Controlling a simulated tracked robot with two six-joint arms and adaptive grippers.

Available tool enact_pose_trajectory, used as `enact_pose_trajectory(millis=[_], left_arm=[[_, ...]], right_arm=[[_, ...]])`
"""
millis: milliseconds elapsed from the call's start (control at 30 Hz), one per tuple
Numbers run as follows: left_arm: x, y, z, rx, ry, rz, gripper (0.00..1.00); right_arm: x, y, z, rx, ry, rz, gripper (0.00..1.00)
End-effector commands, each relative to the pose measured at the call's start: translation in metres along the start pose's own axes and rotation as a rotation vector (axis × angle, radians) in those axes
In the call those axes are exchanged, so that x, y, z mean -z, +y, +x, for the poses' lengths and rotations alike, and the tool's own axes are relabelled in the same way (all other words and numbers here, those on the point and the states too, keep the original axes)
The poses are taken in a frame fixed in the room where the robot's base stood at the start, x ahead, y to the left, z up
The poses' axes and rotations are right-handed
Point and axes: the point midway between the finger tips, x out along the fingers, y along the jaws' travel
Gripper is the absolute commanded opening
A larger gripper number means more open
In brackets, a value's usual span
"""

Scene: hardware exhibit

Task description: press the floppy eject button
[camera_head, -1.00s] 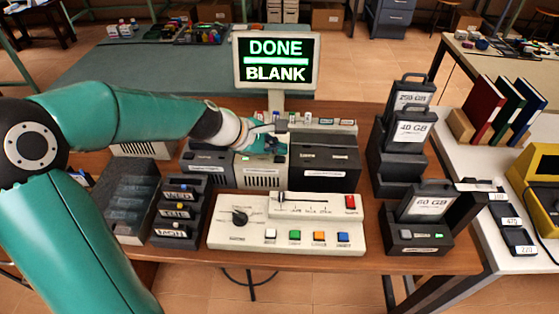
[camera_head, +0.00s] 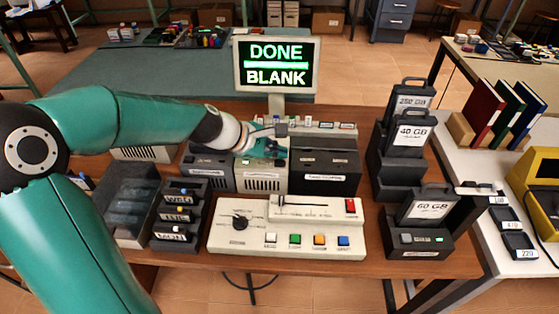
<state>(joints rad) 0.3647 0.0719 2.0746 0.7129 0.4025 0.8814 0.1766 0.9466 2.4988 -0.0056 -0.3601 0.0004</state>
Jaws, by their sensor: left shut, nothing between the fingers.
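A row of three drive units stands on the brown table under the monitor. The middle one is a pale unit (camera_head: 262,181) with a vented front; a dark unit (camera_head: 212,169) is on its left and another dark unit (camera_head: 324,178) on its right. My left gripper (camera_head: 277,160) is shut and empty over the top of the pale unit, close to the dark right unit. I cannot tell if it touches either. I cannot make out a floppy eject button; the gripper covers part of the pale unit. My right gripper is not in view.
The monitor (camera_head: 276,52) reads "DONE BLANK". A control panel (camera_head: 285,228) with a knob, slider and coloured buttons lies in front of the drives. Labelled disk cartridges (camera_head: 413,135) stand to the right.

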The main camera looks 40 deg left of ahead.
Motion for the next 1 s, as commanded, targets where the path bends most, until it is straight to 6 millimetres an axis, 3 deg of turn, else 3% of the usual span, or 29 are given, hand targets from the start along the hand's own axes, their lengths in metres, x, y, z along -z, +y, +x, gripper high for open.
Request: enact_pose_trajectory(millis=[1000], left_arm=[[0.0036,-0.0048,0.0065,0.001,-0.001,0.001,0.00]], right_arm=[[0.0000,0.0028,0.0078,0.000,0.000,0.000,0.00]])
